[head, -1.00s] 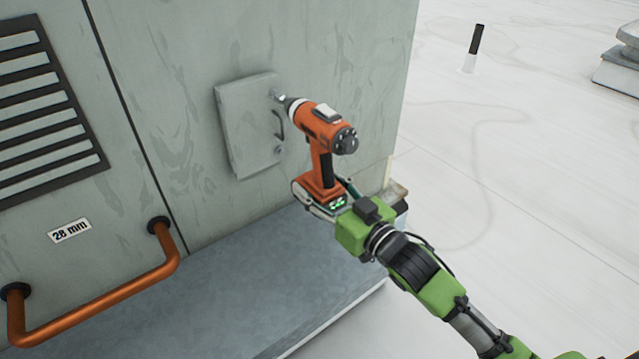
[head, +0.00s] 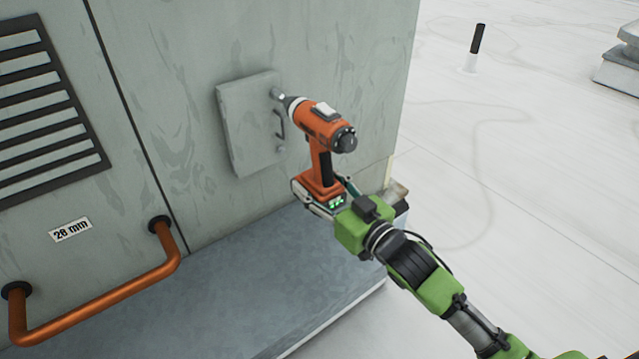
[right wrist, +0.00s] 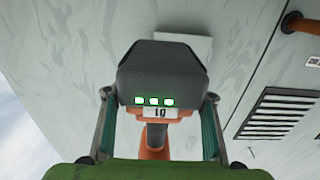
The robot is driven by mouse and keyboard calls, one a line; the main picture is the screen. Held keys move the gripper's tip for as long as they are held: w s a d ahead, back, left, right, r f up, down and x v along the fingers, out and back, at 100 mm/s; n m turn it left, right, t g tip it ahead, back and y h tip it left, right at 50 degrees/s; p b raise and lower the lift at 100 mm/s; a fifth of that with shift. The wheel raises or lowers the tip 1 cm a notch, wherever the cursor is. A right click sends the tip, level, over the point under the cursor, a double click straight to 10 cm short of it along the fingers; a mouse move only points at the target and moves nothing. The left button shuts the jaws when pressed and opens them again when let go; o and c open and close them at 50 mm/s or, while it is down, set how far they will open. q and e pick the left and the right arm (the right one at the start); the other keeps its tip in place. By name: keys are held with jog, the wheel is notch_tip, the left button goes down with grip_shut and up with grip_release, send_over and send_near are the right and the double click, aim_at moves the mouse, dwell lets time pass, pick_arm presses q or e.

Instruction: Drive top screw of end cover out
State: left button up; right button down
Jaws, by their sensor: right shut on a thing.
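The grey end cover (head: 245,128) is a rectangular plate on the cooler's wall, with a dark handle (head: 280,122) near its right edge. The top screw (head: 275,93) is at its upper right corner, where the nose of the orange drill (head: 318,125) points; whether the bit touches it is too small to tell. A lower screw (head: 279,149) shows below the handle. My right gripper (head: 342,205) is shut on the drill near its base. In the right wrist view, the drill's dark battery end (right wrist: 160,80) with green lights sits between the fingers and hides the screw. My left gripper is not in view.
A grey ledge (head: 240,275) runs below the wall. A copper pipe (head: 100,300) juts out at lower left, under a louvred vent (head: 45,110). The white roof (head: 500,180) to the right is open, with a short black-topped post (head: 477,40).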

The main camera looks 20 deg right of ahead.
aim_at(333, 195)
jog(key=shift+w+a+r, duration=0.2)
jog(key=shift+w, duration=0.2)
jog(key=shift+w+a+r, duration=0.15)
jog(key=shift+w+r, duration=0.05)
jog(key=shift+w, duration=0.2)
dwell(0.9)
jog(key=shift+r+p, duration=0.1)
jog(key=shift+p, duration=0.5)
jog(key=shift+s+d+p, duration=0.1)
jog(key=shift+s+p, duration=0.1)
jog(key=shift+p, duration=0.25)
dwell(0.9)
jog(key=shift+s, duration=0.15)
jog(key=shift+s+d+f+p, duration=0.15)
jog(key=shift+s+f+p, duration=0.15)
jog(key=shift+s, duration=0.2)
jog(key=shift+p+v, duration=0.8)
jog(key=shift+v, duration=1.7)
jog(key=shift+s+d, duration=0.15)
jog(key=shift+s, duration=0.1)
